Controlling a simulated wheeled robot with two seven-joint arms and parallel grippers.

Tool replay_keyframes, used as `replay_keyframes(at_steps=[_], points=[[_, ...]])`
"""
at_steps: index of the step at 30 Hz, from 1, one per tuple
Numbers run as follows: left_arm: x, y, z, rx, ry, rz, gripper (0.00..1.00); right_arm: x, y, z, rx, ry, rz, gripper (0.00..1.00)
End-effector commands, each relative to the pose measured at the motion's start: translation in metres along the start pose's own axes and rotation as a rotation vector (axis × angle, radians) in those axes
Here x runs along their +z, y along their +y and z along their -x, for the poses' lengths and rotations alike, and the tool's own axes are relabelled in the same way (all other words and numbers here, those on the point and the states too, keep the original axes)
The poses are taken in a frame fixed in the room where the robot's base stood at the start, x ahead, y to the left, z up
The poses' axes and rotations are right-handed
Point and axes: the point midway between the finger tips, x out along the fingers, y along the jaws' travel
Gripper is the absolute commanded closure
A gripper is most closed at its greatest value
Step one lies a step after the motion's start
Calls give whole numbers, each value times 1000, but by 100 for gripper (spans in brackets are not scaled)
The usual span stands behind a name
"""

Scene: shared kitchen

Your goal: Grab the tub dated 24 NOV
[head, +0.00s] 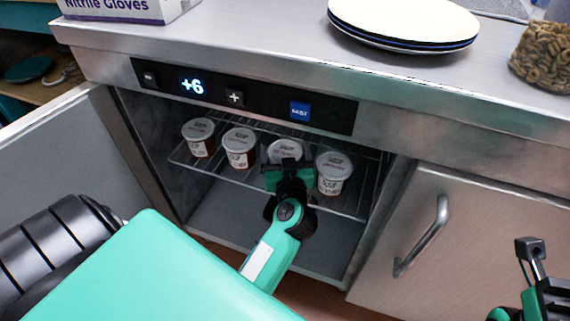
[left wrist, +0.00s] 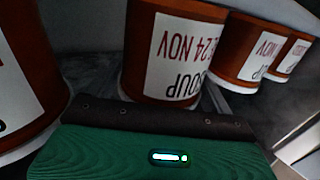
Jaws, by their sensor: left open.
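Several lidded tubs stand in a row on the wire shelf (head: 350,208) of the open fridge. My left gripper (head: 287,170) is open in front of the third tub from the left (head: 284,149) and partly hides it. In the left wrist view, which shows the tubs upside down, this brown tub (left wrist: 135,50) is straight ahead, and its white label appears to read SOUP and 24 NOV. The rightmost tub (head: 333,172) is close beside the gripper. My right gripper (head: 535,262) is partly in view at the lower right, far from the tubs.
The two left tubs (head: 198,137) (head: 239,147) have labels cut off or slanted in the wrist view. The fridge door (head: 70,165) stands open at left. A closed door with a handle (head: 422,238) is at right.

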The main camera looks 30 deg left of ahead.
Motion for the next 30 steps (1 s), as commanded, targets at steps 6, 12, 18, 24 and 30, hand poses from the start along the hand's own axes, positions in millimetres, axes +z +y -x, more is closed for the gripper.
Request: replay_keyframes(at_steps=[6, 12, 18, 24, 30], points=[[0, 0, 0, 0, 0, 0, 23, 0, 0, 0, 1, -1, 0, 64], [-1, 0, 0, 0, 2, 1, 52, 0, 0, 0, 1, -1, 0, 64], [-2, 0, 0, 0, 2, 1, 53, 0, 0, -1, 1, -1, 0, 64], [-11, 0, 0, 0, 2, 1, 53, -1, 1, -6, 2, 0, 3, 64], [-32, 0, 0, 0, 3, 2, 53, 1, 7, 3, 9, -56, 24, 64]])
